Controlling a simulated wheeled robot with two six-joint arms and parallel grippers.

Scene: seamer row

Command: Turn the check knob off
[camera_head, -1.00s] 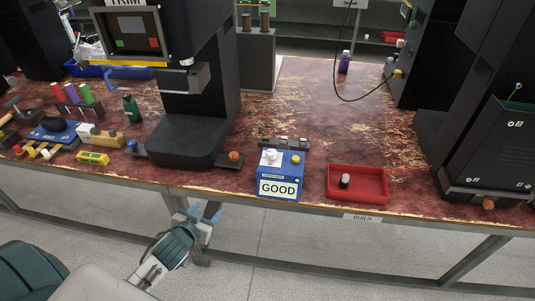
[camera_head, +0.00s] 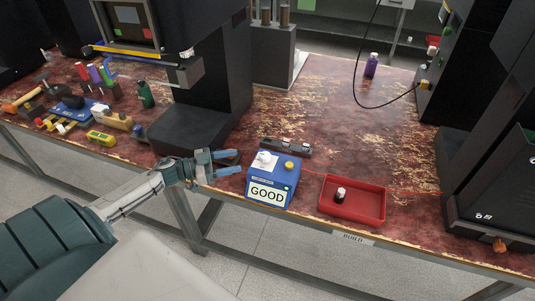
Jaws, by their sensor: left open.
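The check box is a blue box (camera_head: 272,181) with a white sign reading GOOD (camera_head: 267,194), standing near the table's front edge. On its top are a white knob (camera_head: 264,158) on the left and a yellow round button (camera_head: 289,165) on the right. Which of these is the check knob I cannot read. My left gripper (camera_head: 236,163) is open, its blue-grey fingers pointing right, just left of the box and apart from it. Nothing is between the fingers. My right gripper is not in view.
A red tray (camera_head: 371,207) holding a small black-and-white item (camera_head: 340,194) stands right of the box. A dark strip (camera_head: 287,147) lies behind it. A black machine (camera_head: 205,100) stands behind my left gripper. A purple bottle (camera_head: 371,66) is farther back, with bare tabletop (camera_head: 340,120) in front.

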